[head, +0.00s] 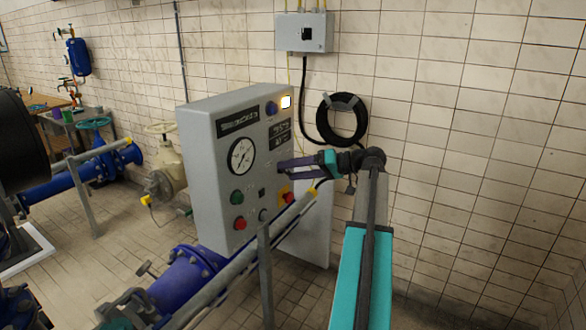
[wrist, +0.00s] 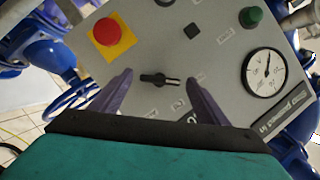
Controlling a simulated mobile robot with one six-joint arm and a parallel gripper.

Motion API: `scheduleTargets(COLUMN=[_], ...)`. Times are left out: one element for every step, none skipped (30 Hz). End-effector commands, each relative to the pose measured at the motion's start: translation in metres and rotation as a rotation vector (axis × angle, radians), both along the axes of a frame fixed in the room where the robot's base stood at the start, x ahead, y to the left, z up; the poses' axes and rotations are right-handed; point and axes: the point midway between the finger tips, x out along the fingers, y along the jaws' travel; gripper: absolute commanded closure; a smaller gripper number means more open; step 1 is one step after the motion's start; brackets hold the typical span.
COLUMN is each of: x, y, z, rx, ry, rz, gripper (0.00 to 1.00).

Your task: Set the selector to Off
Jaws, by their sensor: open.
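The grey control panel (head: 213,190) faces me in the head view, and its face (wrist: 215,65) fills much of the wrist view, turned around. The selector (wrist: 160,79) is a small black knob with a bar handle, lying nearly level across the wrist picture. My gripper (head: 281,168) is at the right part of the panel face. Its two purple fingers (wrist: 160,76) are open, one on each side of the selector, with gaps visible. In the head view the gripper hides the selector. The labels around it are too small to read.
A red button on a yellow plate (wrist: 106,31) is close to the selector. A round gauge (head: 241,156), a green button (head: 237,197) and a red button (head: 239,223) share the panel. A grey rail (head: 265,270) and blue pipe (head: 185,275) run below. Coiled black hose (head: 342,120) hangs behind.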

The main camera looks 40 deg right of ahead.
Motion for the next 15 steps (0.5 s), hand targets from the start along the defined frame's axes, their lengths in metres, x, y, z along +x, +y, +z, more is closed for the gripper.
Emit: scheduleTargets(x=[0.0021,0.0029,0.0037,0.0041,0.0043,0.0044,0.0042,0.0042,0.0041,0.004,0.004,0.0039,0.0039,0.0038,0.0038], y=[0.0015,0.0019,0.0022,0.0024,0.0025,0.0024,0.0024,0.0022,0.0022,0.0022,0.0022,0.002,0.002,0.0019,0.0019], z=[-0.0002,-0.0005,-0.0009,-0.0011,-0.0013,-0.0015,-0.0015,-0.0015,-0.0015,-0.0015,-0.0015,-0.0015,-0.0015,-0.0014,-0.0014], rx=[0.0,0.0,-0.001,-0.001,-0.001,0.0,0.0,0.0,0.0,0.0,0.0,0.0,0.0,0.0,0.0], ry=[0.0,0.0,0.001,0.001,0.001,0.0,0.0,0.0,0.0,0.0,0.0,0.0,0.0,0.0,0.0], rz=[0.0,0.0,-0.001,-0.001,-0.001,-0.001,-0.001,-0.001,-0.001,-0.001,-0.001,-0.001,-0.001,-0.001,-0.001], gripper=[0.31,0.31,0.31,0.31,0.31,0.31,0.31,0.31,0.31,0.31,0.31,0.35,0.4,0.45,0.52])
